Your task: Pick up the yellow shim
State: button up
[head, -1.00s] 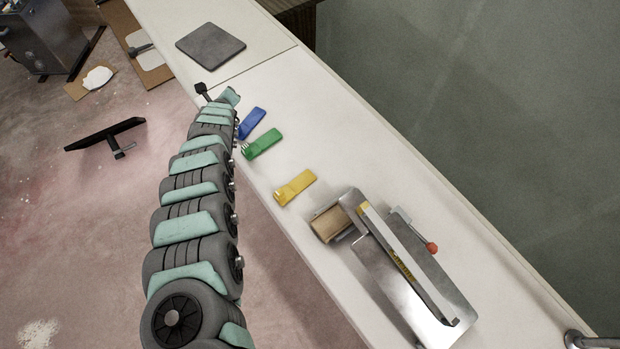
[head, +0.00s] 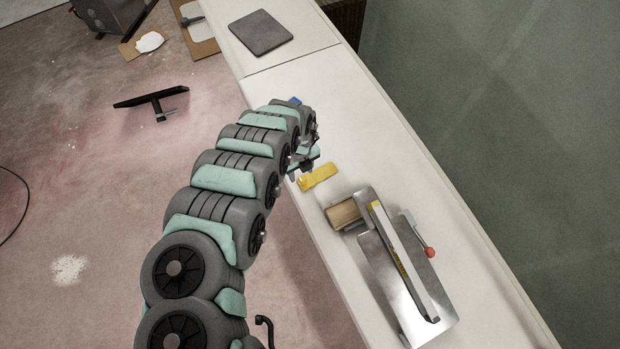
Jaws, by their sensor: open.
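The yellow shim (head: 318,177) lies flat on the white bench top near its left edge, in the head view. My gripper (head: 304,163) is just above and left of the shim's upper-left end in the picture, close to it. It is open, and nothing shows between its fingers. My arm covers part of the gripper, and I cannot tell whether it touches the shim.
A tip of the blue shim (head: 296,101) shows behind my arm; the green shim is hidden. A metal tool with a wooden handle (head: 345,213) and a red-knobbed lever (head: 430,252) stands close below the shim. A grey square pad (head: 260,32) lies farther up.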

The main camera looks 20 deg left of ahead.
aim_at(302, 178)
jog(key=f, duration=0.3)
jog(key=shift+s+d+f, duration=0.1)
jog(key=shift+d+f, duration=0.15)
jog(key=shift+d, duration=0.15)
jog(key=shift+a+f, duration=0.1)
jog(key=shift+f, duration=0.8)
jog(key=shift+c, duration=0.5)
grip_shut()
